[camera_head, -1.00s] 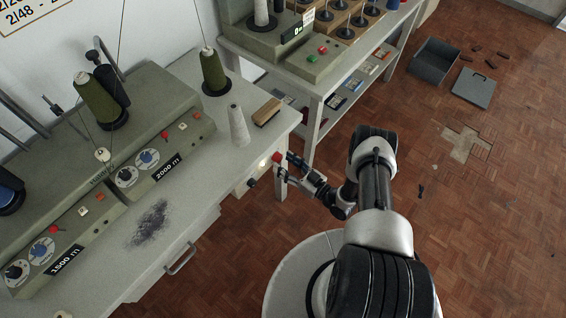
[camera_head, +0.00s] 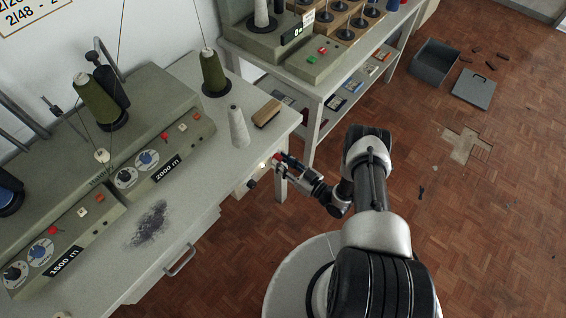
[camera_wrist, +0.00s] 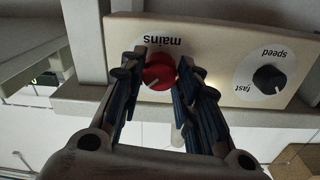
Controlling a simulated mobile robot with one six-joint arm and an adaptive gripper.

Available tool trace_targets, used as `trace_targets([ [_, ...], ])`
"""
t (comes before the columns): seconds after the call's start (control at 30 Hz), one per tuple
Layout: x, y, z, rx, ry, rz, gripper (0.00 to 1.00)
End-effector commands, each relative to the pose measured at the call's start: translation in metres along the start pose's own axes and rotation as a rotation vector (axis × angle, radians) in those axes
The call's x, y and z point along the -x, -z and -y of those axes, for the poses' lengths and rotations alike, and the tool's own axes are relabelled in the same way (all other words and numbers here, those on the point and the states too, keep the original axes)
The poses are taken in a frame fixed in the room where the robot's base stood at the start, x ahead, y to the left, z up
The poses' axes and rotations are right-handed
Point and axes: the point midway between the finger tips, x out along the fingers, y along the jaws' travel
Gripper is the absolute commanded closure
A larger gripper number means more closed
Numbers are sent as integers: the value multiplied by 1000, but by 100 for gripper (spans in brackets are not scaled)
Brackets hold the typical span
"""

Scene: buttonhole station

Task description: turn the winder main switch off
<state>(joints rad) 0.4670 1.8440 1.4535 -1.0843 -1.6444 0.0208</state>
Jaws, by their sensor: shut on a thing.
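The winder main switch, a red rotary knob (camera_wrist: 158,72), sits on a cream panel (camera_wrist: 220,48) under the word "mains", which appears upside down in the wrist view. A white line on the knob points down and to the left there. My gripper (camera_wrist: 160,75) has its dark fingers on both sides of the knob and is shut on it. In the head view my gripper (camera_head: 278,164) is at the front right end of the winder table, with a bit of red showing at its tips. The fingers hide the knob's sides.
A black speed knob (camera_wrist: 269,79) sits beside it on the same panel. The winder table (camera_head: 205,180) carries thread cones, a brush (camera_head: 267,112) and dark fluff (camera_head: 150,224). A second table (camera_head: 318,85) stands behind. A grey bin (camera_head: 436,60) is on the otherwise mostly open floor.

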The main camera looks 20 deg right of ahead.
Motion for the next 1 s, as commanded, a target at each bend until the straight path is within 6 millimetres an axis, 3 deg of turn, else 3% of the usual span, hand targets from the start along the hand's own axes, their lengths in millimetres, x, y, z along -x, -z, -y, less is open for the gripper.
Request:
trace_targets([
  [0.17,0,0,0,0,0,1,94],
  [0.57,0,-1,0,87,0,0,94],
  [1.0,0,-1,0,460,2,-6,94],
])
